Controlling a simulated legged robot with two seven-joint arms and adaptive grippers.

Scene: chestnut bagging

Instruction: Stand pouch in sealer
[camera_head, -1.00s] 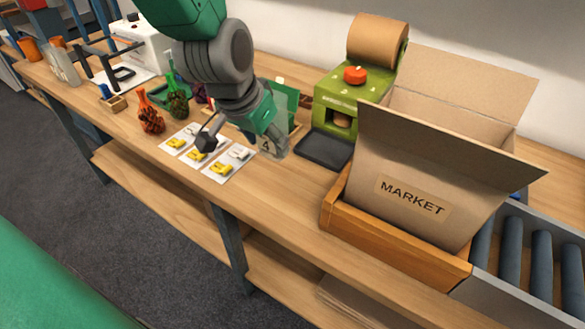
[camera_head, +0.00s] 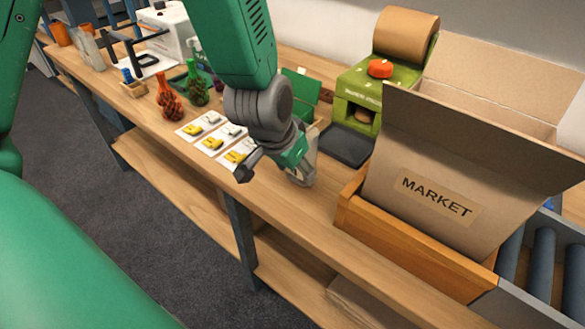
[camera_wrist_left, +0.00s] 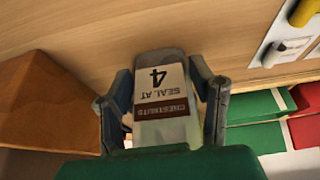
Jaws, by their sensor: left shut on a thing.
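My left gripper (camera_head: 300,172) is shut on a clear pouch. The pouch (camera_wrist_left: 163,128) shows between both fingers in the left wrist view, with a label reading "CHESTNUTS" and "SEAL AT 4". In the head view the pouch (camera_head: 308,165) is partly hidden by the gripper, over the bench in front of a dark pad. A white machine with a black frame (camera_head: 160,28) stands at the far left back; I cannot tell for sure whether it is the sealer. My right gripper is not in view.
An open "MARKET" carton (camera_head: 415,170) in a wooden tray stands right.

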